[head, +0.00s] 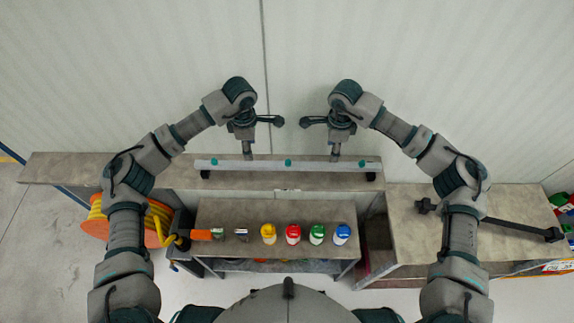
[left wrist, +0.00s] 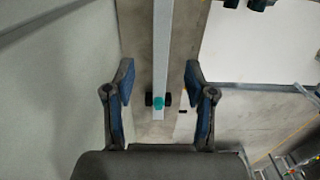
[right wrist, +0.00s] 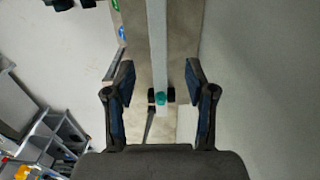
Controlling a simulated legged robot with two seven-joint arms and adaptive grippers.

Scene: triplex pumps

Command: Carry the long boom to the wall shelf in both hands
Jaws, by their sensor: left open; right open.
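The long boom (head: 260,165) is a pale bar with teal marks and dark end feet. It lies along the wall shelf (head: 75,168) against the back wall. My left gripper (head: 249,156) is open above the boom left of its middle. In the left wrist view the boom (left wrist: 161,60) runs between the open fingers, apart from both. My right gripper (head: 335,156) is open above the boom's right part. In the right wrist view the boom (right wrist: 158,50) also lies between the open fingers, touching neither.
A lower bench (head: 225,212) in front holds yellow, red, green and blue-capped bottles. An orange hose reel (head: 100,230) stands at left. A right-hand table (head: 405,225) carries a dark long bar (head: 510,228). The wall (head: 420,70) is close behind the shelf.

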